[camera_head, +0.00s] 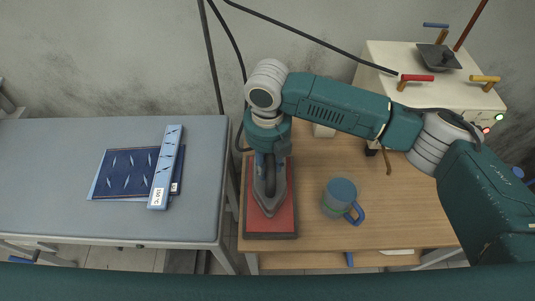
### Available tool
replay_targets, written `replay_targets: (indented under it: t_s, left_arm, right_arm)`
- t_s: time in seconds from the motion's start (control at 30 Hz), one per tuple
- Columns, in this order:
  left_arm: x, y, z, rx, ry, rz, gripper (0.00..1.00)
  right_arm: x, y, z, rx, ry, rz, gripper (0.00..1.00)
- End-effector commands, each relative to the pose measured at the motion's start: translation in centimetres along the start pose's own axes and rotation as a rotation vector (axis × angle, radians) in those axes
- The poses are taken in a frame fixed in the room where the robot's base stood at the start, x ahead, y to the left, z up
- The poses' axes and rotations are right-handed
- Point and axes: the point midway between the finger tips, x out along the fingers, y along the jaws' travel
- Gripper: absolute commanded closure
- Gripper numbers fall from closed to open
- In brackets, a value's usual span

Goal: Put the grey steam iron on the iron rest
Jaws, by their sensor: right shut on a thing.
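The grey steam iron (268,203) is over the iron rest (284,222), a reddish pad with a dark border at the left end of the wooden table. Its pointed tip faces the front of the table. My right gripper (266,166) reaches down from above and is shut on the iron's handle. The gripper and arm hide the rear of the iron and the far end of the rest. From this angle I cannot tell whether the soleplate touches the pad. My left gripper is not in view.
A teal mug (341,194) with a blue handle stands right of the rest on the wooden table (400,222). Left is a grey ironing table (55,165) with folded blue cloth (127,172) and a pale blue strip (165,170). A cream steam boiler (385,60) stands at the back right.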

Motion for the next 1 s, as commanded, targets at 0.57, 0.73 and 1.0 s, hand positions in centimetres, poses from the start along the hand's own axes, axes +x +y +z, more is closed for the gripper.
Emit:
replay_targets:
  t_s: [0.57, 0.73, 1.0]
  left_arm:
    - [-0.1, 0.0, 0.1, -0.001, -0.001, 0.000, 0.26]
    - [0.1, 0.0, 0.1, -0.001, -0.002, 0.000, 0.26]
    - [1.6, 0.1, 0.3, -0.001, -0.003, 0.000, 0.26]
  right_arm:
    - [0.6, 0.0, 0.0, -0.001, -0.002, 0.001, 0.51]
    - [0.1, 0.1, 0.1, -0.001, -0.003, 0.003, 0.51]
    - [-4.6, 0.1, 0.2, -0.002, -0.007, 0.004, 0.51]
